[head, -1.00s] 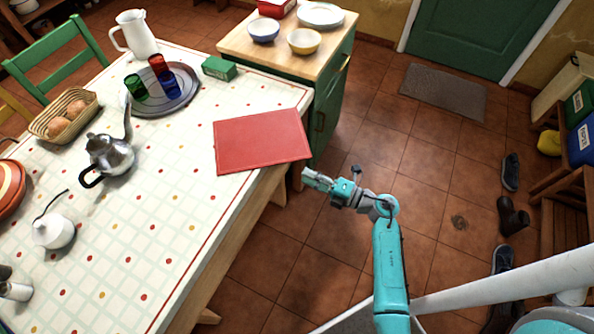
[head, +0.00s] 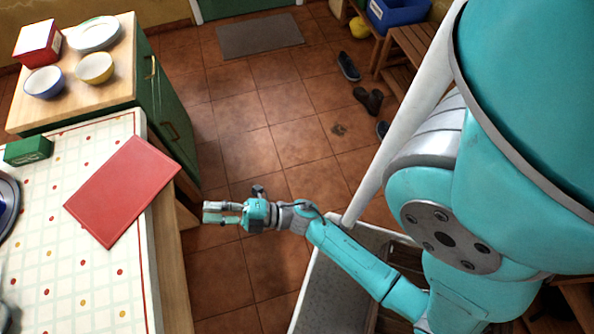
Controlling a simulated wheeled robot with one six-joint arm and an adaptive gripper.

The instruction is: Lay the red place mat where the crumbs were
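The red place mat (head: 122,190) lies flat on the dining table (head: 90,290), which has a white cloth with a grid and coloured dots. It lies askew, and its right corner sticks out past the table's right edge. I cannot make out crumbs on the visible cloth. My gripper (head: 207,212) is to the right of the mat, beyond the table edge and over the floor. It points left toward the table, its fingers look apart, and nothing shows between them.
A green box (head: 27,151) stands on the table near the mat. A wooden-topped green cabinet (head: 115,58) adjoins the table's far end, holding a blue bowl (head: 45,83), a yellow bowl (head: 95,68), plates and a red container. Shoes (head: 368,100) lie on the otherwise open tiled floor.

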